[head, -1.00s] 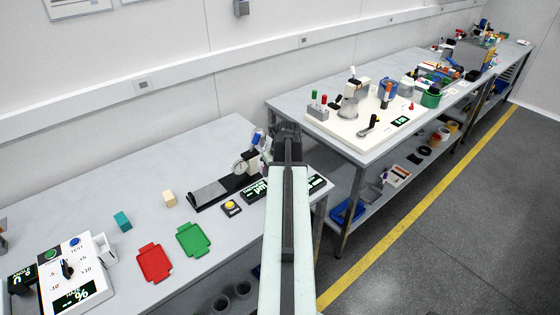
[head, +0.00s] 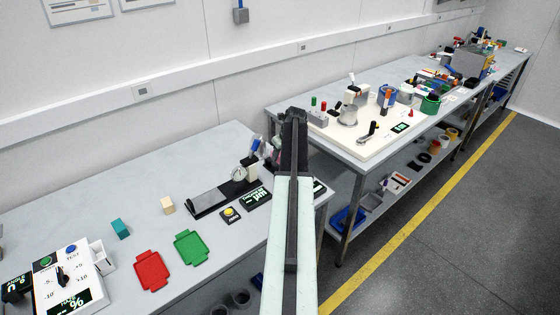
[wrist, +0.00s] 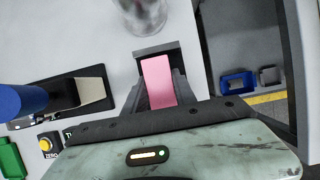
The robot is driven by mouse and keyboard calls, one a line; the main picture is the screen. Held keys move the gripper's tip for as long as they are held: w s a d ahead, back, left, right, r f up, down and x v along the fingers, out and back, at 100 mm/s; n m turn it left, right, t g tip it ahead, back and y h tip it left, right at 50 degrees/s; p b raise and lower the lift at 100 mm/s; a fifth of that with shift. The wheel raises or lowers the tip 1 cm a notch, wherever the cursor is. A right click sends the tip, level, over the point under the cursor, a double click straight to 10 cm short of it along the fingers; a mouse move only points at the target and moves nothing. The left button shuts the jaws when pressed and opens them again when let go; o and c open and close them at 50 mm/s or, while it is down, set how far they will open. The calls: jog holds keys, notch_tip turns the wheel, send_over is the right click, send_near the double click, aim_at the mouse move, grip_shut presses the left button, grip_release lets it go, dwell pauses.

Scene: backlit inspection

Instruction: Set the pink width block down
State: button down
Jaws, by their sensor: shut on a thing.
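The pink width block (wrist: 158,82) shows in the wrist view, held between the fingers of my gripper (wrist: 157,72). The gripper is shut on it. Below the block the grey bench top shows, near its right edge; how far above the bench the block is I cannot tell. In the head view my gripper (head: 296,118) is beyond the right end of the near bench, in line with my arm, and the pink block is hidden.
A dial gauge stand (head: 240,173), yellow button (head: 230,212), red tray (head: 152,271) and green tray (head: 190,248) stand on the near bench. A teal block (head: 120,229) and beige block (head: 168,206) lie behind. A clear cylinder (wrist: 143,12) is near the gripper.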

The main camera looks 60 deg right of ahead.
notch_tip(320, 180, down, 4)
jog(key=b, duration=0.4)
jog(key=shift+w+d, duration=0.1)
jog(key=shift+d, duration=0.05)
jog(key=shift+r+p, duration=0.25)
jog(key=shift+p, duration=0.05)
jog(key=shift+f, duration=0.25)
jog(key=c, duration=1)
grip_release()
jog(key=shift+r, duration=0.1)
jog(key=p+v, duration=1.1)
jog(key=v, duration=0.1)
jog(key=shift+r, duration=0.2)
